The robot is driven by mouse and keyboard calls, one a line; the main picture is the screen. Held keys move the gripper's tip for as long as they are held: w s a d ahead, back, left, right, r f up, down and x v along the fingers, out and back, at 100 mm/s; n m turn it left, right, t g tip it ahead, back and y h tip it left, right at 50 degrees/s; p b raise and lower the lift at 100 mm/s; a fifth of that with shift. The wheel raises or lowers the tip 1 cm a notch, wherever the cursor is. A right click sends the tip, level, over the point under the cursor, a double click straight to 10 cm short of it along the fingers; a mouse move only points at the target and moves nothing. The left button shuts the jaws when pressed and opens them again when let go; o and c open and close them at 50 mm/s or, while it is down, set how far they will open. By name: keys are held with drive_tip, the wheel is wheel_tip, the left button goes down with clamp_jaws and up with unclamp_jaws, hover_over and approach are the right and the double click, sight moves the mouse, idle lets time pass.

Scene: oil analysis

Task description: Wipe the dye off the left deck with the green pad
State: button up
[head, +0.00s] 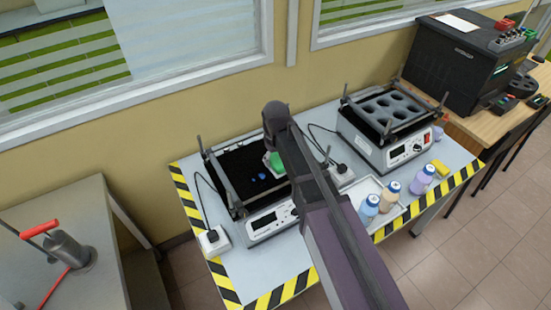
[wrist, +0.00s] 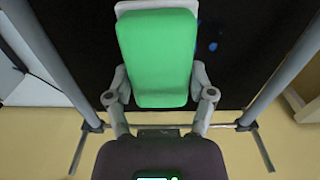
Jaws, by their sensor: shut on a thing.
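My gripper (wrist: 160,100) is shut on the green pad (wrist: 158,55), which lies between its fingers over the dark deck. The pad also shows in the head view (head: 276,162), near the right part of the left deck (head: 232,165). Blue dye spots (head: 257,178) lie on the black deck surface, just left of and below the pad. One blue spot (wrist: 213,46) shows right of the pad in the wrist view. My arm hides part of the deck's right side. I cannot tell whether the pad touches the deck.
Upright posts and bars frame the left deck. A second shaker (head: 385,125) with a holed rack stands to the right. Several bottles stand on and near a white tray (head: 385,222). A power strip (head: 213,242) sits at the front left.

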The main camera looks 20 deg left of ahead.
drive_tip(key=shift+r+p, duration=1.55)
drive_tip(key=shift+d, duration=0.1)
